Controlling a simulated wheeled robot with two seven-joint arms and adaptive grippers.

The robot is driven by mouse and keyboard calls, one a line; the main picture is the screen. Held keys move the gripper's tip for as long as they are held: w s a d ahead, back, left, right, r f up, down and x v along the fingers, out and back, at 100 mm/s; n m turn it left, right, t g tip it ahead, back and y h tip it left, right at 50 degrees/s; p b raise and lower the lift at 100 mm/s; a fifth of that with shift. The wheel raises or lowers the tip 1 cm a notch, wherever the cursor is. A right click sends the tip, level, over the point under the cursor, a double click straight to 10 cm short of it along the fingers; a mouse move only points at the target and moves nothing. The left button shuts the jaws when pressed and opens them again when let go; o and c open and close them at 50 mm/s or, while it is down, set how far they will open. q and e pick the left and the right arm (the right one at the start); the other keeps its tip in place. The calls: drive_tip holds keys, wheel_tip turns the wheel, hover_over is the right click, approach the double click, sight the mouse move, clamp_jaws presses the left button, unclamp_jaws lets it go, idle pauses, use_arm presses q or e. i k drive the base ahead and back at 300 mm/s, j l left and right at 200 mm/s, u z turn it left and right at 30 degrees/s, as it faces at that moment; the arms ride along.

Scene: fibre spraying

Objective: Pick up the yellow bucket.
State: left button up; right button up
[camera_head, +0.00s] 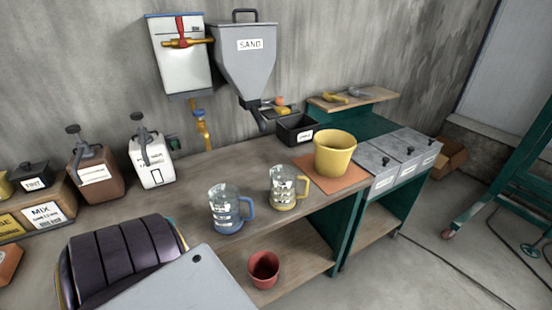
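The yellow bucket (334,153) stands upright on an orange-brown mat (312,173) at the right part of the workbench. Its open top faces up and nothing touches it from above. Neither my left nor my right gripper shows in the head view.
Measuring jugs with a blue handle (229,209) and a yellow handle (287,187) stand left of the bucket. Grey lidded bins (400,155) adjoin its right; a black box (296,129) is behind. A sand hopper (245,60) hangs above. A red pot (264,268) sits on the lower shelf.

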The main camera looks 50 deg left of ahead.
sight(334, 150)
drive_tip(key=u, duration=1.35)
